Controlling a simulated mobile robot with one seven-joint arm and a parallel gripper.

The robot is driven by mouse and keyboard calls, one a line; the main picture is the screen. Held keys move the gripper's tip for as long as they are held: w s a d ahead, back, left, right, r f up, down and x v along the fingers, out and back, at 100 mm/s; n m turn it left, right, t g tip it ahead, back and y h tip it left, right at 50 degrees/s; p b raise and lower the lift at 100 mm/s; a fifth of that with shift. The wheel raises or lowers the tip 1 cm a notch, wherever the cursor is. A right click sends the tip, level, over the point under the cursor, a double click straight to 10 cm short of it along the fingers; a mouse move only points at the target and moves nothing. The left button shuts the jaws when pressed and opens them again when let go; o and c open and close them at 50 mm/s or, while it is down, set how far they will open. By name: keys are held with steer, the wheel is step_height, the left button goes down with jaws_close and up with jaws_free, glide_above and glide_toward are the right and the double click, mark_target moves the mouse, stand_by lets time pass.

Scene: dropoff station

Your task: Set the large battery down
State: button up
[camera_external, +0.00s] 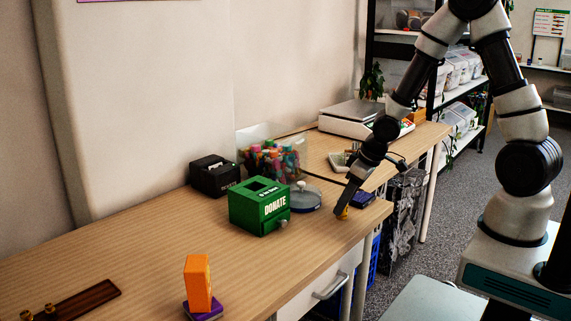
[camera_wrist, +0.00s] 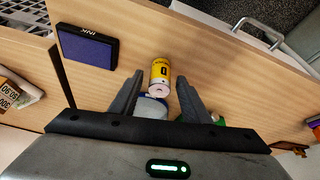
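A large yellow battery (camera_wrist: 160,72) with a pale end is in the wrist view, between and just beyond my finger tips. A gap shows on each side of it. In the external view only a small yellow part of it (camera_external: 343,213) shows below my gripper, at the table's front edge. It appears to rest on the wooden table (camera_external: 150,245); whether it stands or lies is hard to tell. My gripper (camera_wrist: 160,76) is open around it, low over the table; it also shows in the external view (camera_external: 343,203), where the dark fingers hide most of the battery.
A dark blue ink pad (camera_wrist: 88,47) lies left of the battery in the wrist view. A green donate box (camera_external: 260,206), a round blue-lidded dish (camera_external: 306,198), a clear marker bin (camera_external: 270,155) and a black box (camera_external: 214,176) stand nearby. The table's front edge is close.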

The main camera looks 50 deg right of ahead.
steer(key=p+v, duration=0.8)
steer(key=v, duration=0.4)
steer(key=shift+r, duration=0.25)
steer(key=s+a+r+m+g+y+p, duration=0.1)
steer(key=s+a+r+m+g+p, duration=0.1)
steer(key=s+r+m+p, duration=0.25)
steer(key=s+a+r+m+g+p, duration=0.1)
steer(key=s+a+r+m+g, duration=0.15)
steer(key=s+r, duration=0.45)
steer(key=s+a+r+m+g+y+p, duration=0.1)
steer(key=s+r+m+g+p, duration=0.1)
steer(key=s+r+m, duration=0.4)
steer(key=w+d+r+n+t+h+b, duration=0.3)
steer(key=d+r+n+t+b, duration=0.15)
steer(key=n+t+b, duration=0.4)
step_height(320, 180, up, 13)
steer(key=d+n+p, duration=0.1)
steer(key=n+p, duration=0.1)
steer(key=p, duration=1.1)
steer(key=shift+w+d+g, duration=0.3)
steer(key=shift+w+g, duration=0.05)
steer(key=shift+g, duration=0.05)
